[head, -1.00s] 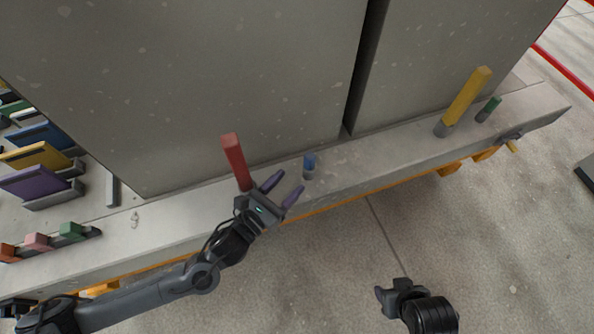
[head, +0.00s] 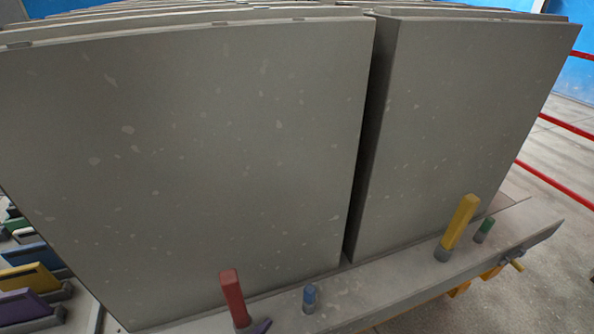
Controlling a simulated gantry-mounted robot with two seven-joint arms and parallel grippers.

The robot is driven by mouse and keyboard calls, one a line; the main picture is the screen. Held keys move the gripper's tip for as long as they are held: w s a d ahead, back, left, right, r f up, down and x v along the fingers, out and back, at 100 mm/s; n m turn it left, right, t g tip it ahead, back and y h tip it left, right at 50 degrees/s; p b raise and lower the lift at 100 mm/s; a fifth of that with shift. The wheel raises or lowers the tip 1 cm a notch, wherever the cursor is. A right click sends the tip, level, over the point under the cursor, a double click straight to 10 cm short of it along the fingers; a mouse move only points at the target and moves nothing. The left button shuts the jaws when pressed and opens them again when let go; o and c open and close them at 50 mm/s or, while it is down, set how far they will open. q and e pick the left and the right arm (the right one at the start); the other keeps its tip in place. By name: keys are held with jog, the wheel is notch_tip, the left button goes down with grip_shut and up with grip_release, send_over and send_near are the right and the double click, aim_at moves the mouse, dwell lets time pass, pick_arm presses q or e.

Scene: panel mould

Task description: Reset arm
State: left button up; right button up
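My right gripper is out of view. A short blue peg (head: 309,297) stands on the grey ledge (head: 385,286), to the right of the red bar.
Two large grey panels (head: 190,160) (head: 465,120) stand behind the ledge with a dark narrow gap between them. A yellow bar (head: 458,226) and a green peg (head: 484,230) stand at the right. Coloured blocks (head: 28,280) are at the lower left. Red rails (head: 555,183) run at the far right.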

pick_arm(q)
jog(key=s+d+r+n+y+p, duration=0.1)
jog(key=s+d+r+n+p, duration=0.15)
jog(key=r+p, duration=0.55)
jog(key=s+d+r+n+y+p, duration=0.1)
jog(key=s+r+n+p, duration=0.15)
jog(key=r+p, duration=0.55)
jog(key=a+r+n+g+y+p, duration=0.1)
jog(key=a+r+n+y+p, duration=0.4)
jog(key=r+n+p, duration=0.75)
jog(key=s+a+r+n+g+y+p, duration=0.1)
jog(key=s+a+n+g+y+p, duration=0.2)
jog(key=n, duration=2)
jog(key=s+a+g+p, duration=0.5)
jog(key=s+a+g, duration=0.2)
jog(key=s+a, duration=0.2)
jog(key=shift+s+a+r+p, duration=0.3)
jog(key=shift+s+r+p, duration=0.05)
jog(key=shift+s+p, duration=0.1)
jog(key=shift+n, duration=0.25)
